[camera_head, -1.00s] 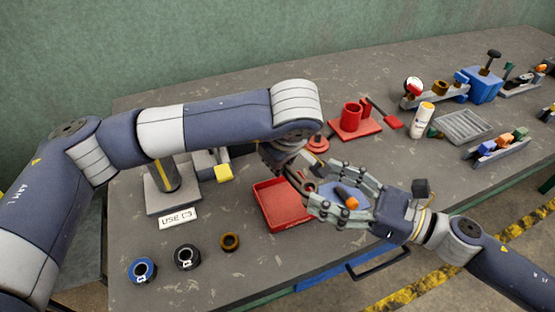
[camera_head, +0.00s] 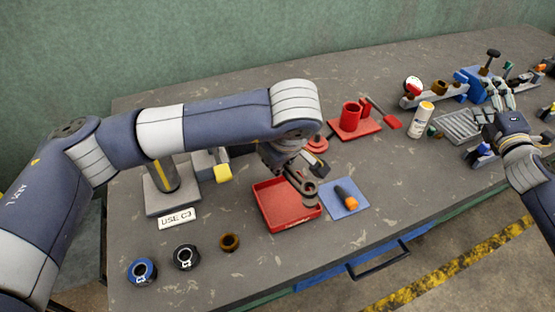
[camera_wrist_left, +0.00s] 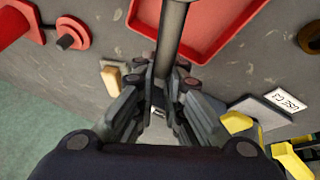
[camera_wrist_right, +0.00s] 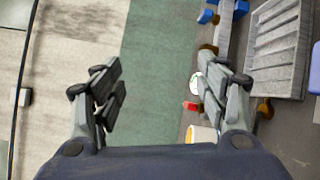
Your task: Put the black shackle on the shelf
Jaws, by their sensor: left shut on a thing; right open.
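My left gripper (camera_head: 288,170) is shut on a dark grey bar-shaped piece (camera_head: 309,187) with a ring at its end, held over the red tray. In the left wrist view the piece (camera_wrist_left: 171,35) runs out from between the fingertips (camera_wrist_left: 163,78). I cannot tell whether it is the black shackle. A black ring-shaped piece (camera_head: 186,257) lies on the table between a blue ring (camera_head: 142,271) and a brown ring (camera_head: 229,242). My right gripper (camera_head: 499,100) is open and empty at the far right; its spread fingers show in the right wrist view (camera_wrist_right: 163,82). No shelf is clearly recognisable.
A red stand (camera_head: 362,129), a white bottle (camera_head: 421,121) and a grey ribbed tray (camera_head: 455,122) lie to the right. The front middle of the table is clear.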

